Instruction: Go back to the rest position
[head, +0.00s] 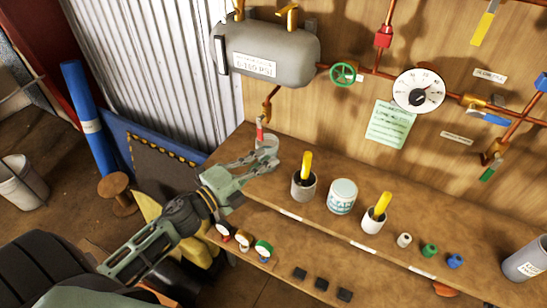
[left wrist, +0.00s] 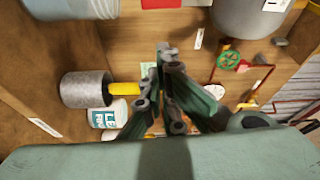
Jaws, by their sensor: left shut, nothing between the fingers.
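My left gripper (head: 266,153) reaches in from the lower left in the head view, over the left end of the wooden bench (head: 235,146). Its fingers are shut and empty. In the left wrist view the closed fingertips (left wrist: 166,50) point up the picture with nothing between them. A grey cup (head: 303,188) with a yellow-handled tool stands just right of the gripper, apart from it. My right gripper is in neither view.
On the bench stand a labelled tub (head: 341,197), a white cup (head: 374,221) with a yellow handle, and small caps (head: 430,250). A grey tank (head: 268,55), green valve wheel (head: 343,74) and gauge (head: 418,91) are on the wall. A blue roll (head: 88,115) stands left.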

